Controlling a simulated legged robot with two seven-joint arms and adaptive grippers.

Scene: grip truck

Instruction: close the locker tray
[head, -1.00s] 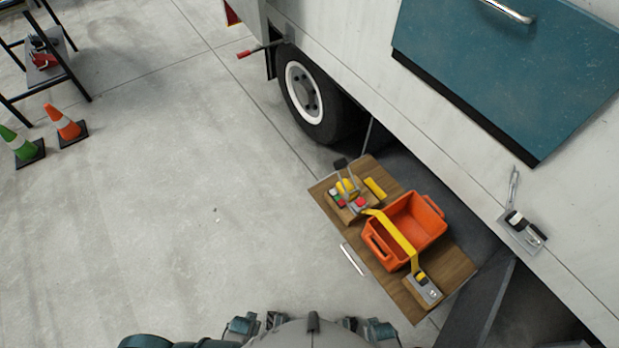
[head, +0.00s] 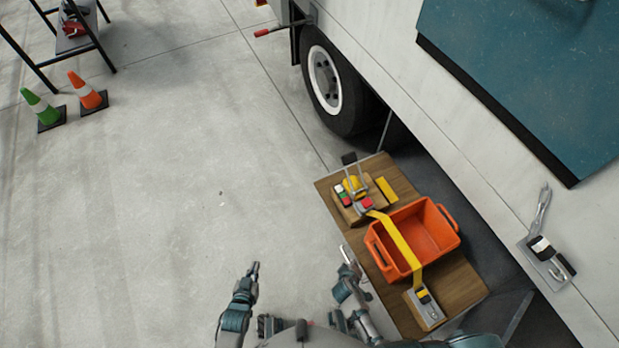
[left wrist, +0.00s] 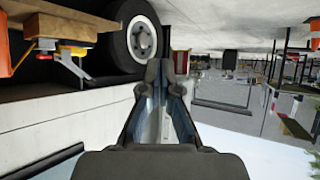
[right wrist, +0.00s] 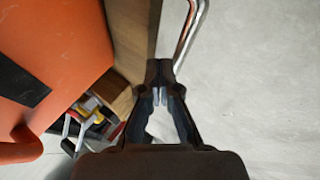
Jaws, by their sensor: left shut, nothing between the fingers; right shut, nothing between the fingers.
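The locker tray (head: 462,282) is a wooden drawer pulled out from under the truck's side. A metal bar handle (right wrist: 190,35) on its front edge shows in the right wrist view. An orange bin (head: 432,232) under a yellow strap (head: 400,240) sits on the tray. My right gripper (head: 350,272) is shut and empty beside the tray's front edge, close to the handle; in the right wrist view its tips (right wrist: 160,72) are just below the bar. I cannot tell whether they touch. My left gripper (head: 254,268) is shut and empty over bare floor, left of the tray.
A wooden block with tools (head: 358,192) sits at the tray's far end. The truck wheel (head: 325,80) is beyond it. A teal panel (head: 520,70) juts from the truck's side. Cones (head: 88,95) stand at far left. The floor left of the tray is clear.

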